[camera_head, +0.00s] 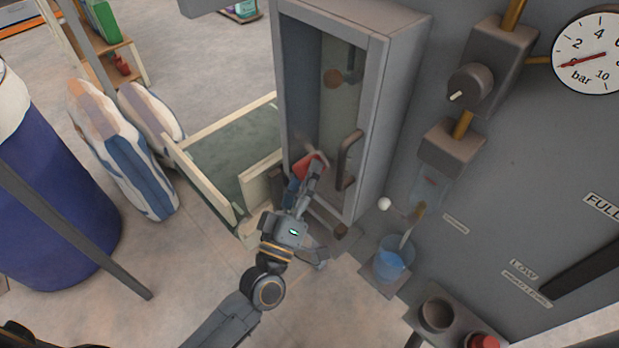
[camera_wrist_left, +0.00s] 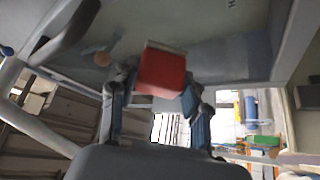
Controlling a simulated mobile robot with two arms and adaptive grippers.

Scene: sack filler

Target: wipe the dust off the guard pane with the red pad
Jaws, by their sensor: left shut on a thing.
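The guard pane (camera_head: 338,110) is a tall, greyish see-through panel in the grey cabinet front in the head view. In the left wrist view the pane (camera_wrist_left: 220,45) spreads behind the pad. My left gripper (camera_head: 308,178) is shut on the red pad (camera_head: 309,162), at the lower part of the pane. In the left wrist view the red pad (camera_wrist_left: 162,74) sits between the two fingers. It is close to the pane; I cannot tell whether it touches. A faint pale haze shows on the pane just above the pad. My right gripper is not in view.
A cream-framed bin (camera_head: 205,182) is left of the cabinet. A blue cup (camera_head: 392,260) stands at lower right. Striped sacks (camera_head: 125,150) stand farther left.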

